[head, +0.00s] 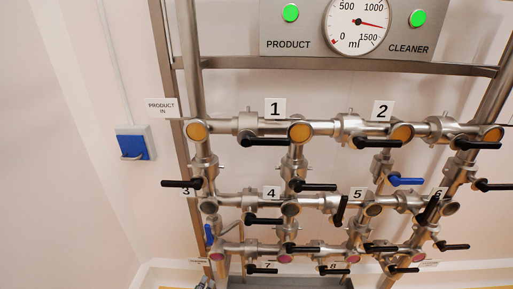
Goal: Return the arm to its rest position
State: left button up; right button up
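Neither of my arms nor grippers can be made out in the head view. A steel pipe rack (240,202) with several valves fills the middle and right. Most valve handles are black, such as the one by label 1 (265,143). A blue handle (406,181) sits at the right, and another blue handle (209,235) at the lower left. Handles near labels 5 and 6 stand roughly upright; most others lie roughly level.
A panel (300,30) above holds a dial gauge (357,24) and two lit green lamps, PRODUCT (290,13) and CLEANER (417,18). A blue-and-grey box (135,144) is on the left wall.

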pick_arm(q)
jog(key=s+a+f+n+g+y, duration=0.1)
jog(key=s+a+f+n+g, duration=0.2)
jog(key=s+a+f+n, duration=0.55)
jog(key=s+a+f+n+g+y, duration=0.1)
jog(key=s+a+f+n+g, duration=0.15)
jog(key=s+f, duration=0.7)
jog(key=s+a+f+n+g, duration=0.3)
jog(key=a+f+n, duration=0.25)
jog(key=f, duration=0.85)
jog(key=s+f+n+g, duration=0.2)
jog(key=s+f+n, duration=0.15)
jog(key=s, duration=0.55)
jog(key=s+f+n+g, duration=0.2)
jog(key=s+f, duration=0.2)
jog(key=s, duration=0.4)
jog(key=s+d+f, duration=0.1)
jog(key=s+d, duration=0.1)
jog(key=d, duration=0.7)
jog(key=shift+s+d+f+n, duration=0.15)
jog(key=shift+f+n, duration=0.15)
jog(key=shift+n, duration=0.1)
